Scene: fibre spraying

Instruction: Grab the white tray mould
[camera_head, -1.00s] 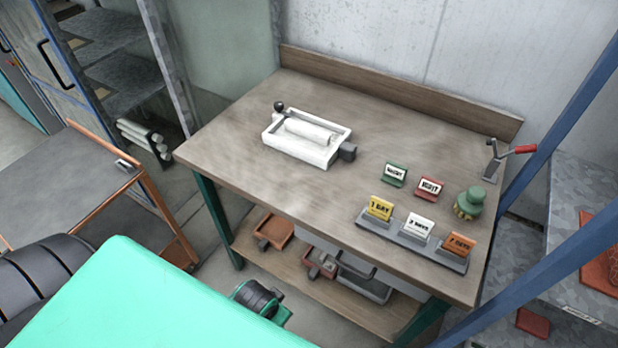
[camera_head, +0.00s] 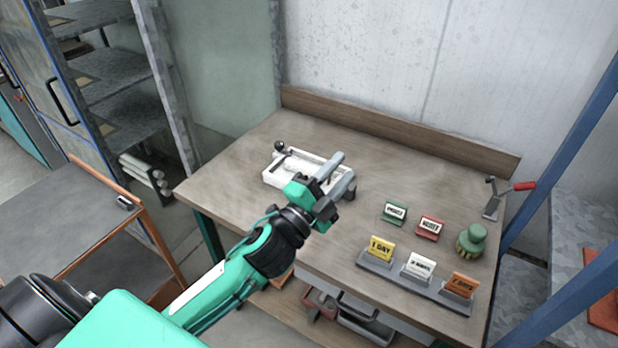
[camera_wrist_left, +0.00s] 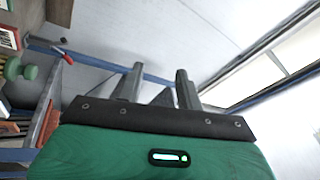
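The white tray mould (camera_head: 284,170) is a shallow white box on the wooden table, with a dark knob at its far left corner. My left gripper (camera_head: 334,172) is over or beside the mould's right end in the head view and hides that part of it. Whether it touches the mould cannot be told. In the left wrist view the two fingers (camera_wrist_left: 160,90) stand apart with nothing between them, so the gripper is open. The mould does not show in the wrist view. My right gripper is in neither view.
A cart (camera_head: 80,220) stands at the left.

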